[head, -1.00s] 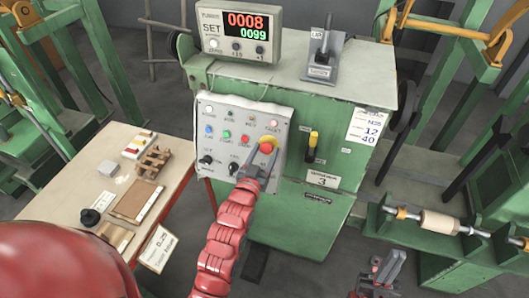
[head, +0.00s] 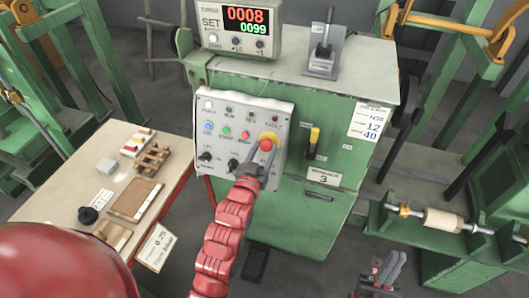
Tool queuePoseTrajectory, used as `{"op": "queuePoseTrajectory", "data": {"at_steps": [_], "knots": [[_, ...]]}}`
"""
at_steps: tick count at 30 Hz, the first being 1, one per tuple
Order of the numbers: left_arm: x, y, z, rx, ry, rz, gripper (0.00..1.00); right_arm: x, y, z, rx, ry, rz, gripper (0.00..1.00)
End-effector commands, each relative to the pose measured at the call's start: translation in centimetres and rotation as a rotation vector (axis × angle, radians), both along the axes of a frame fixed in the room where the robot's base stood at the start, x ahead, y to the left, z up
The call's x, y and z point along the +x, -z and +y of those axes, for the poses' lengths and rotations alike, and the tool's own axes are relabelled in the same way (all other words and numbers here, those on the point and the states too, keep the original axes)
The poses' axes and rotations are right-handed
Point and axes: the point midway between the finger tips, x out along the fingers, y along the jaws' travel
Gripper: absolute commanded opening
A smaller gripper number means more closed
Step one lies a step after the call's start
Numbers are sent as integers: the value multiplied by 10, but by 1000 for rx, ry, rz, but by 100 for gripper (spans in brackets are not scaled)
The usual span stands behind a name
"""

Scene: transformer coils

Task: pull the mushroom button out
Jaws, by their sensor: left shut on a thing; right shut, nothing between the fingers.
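The red mushroom button (head: 266,145) sits in front of its round yellow backing (head: 271,136), on the right side of the light grey control panel (head: 262,105). My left gripper (head: 264,152) reaches up from below and is shut on the red button, one finger on each side. The button's front shows between the fingertips, and its stem is hidden. My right gripper (head: 388,266) is at the bottom right, far from the panel, shut and empty.
Lamps, small buttons and black knobs (head: 205,158) lie left of the button on the panel. A yellow-topped lever (head: 313,140) stands to the right on the green cabinet (head: 330,178). A wooden table (head: 95,165) with small parts is at left.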

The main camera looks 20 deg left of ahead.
Motion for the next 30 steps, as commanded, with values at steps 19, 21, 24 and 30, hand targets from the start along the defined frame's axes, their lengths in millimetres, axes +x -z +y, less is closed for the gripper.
{"op": "queuePoseTrajectory", "data": {"at_steps": [19,21,24,30], "knots": [[-3,2,0,-1,0,4,79,0,1,0,0,0,0,0],[-9,4,0,-1,0,6,79,0,4,0,0,0,0,0],[-23,5,1,0,0,6,79,0,10,0,0,0,0,0],[-67,1,2,1,-1,9,79,0,16,0,0,0,0,0]]}}
